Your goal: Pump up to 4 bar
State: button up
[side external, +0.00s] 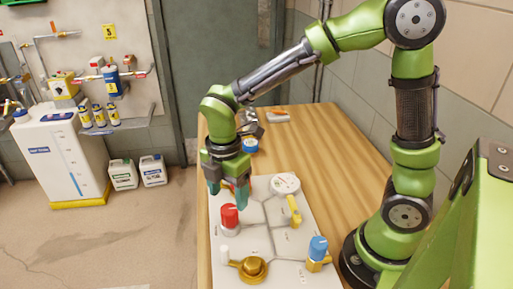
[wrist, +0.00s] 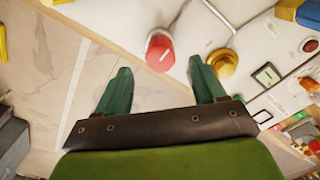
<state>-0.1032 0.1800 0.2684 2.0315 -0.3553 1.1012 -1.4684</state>
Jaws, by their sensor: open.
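The white valve board (side external: 236,187) lies on the wooden table. A round pale gauge (side external: 285,184) stands at its far right; its reading is too small to tell. A red knob (side external: 230,214) on a white base, a brass knob (side external: 253,268), a blue-capped valve (side external: 318,247) and a yellow lever (side external: 293,210) also sit on the board. My gripper (side external: 228,190) is open and empty above the board's far left, just beyond the red knob. In the wrist view the red knob (wrist: 159,48) shows past the gap between the green fingers (wrist: 160,70), with the brass knob (wrist: 223,62) to its right.
A blue-topped item (side external: 250,145) and dark clutter lie behind my gripper. The table's right side (side external: 300,150) is bare. A white tank (side external: 60,155) and two jugs (side external: 138,172) stand on the floor to the left.

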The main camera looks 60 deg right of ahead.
aim_at(230, 208)
notch_tip(230, 208, down, 7)
jog(key=shift+r, duration=0.2)
jog(key=c, duration=1.1)
jog(key=shift+o, duration=0.2)
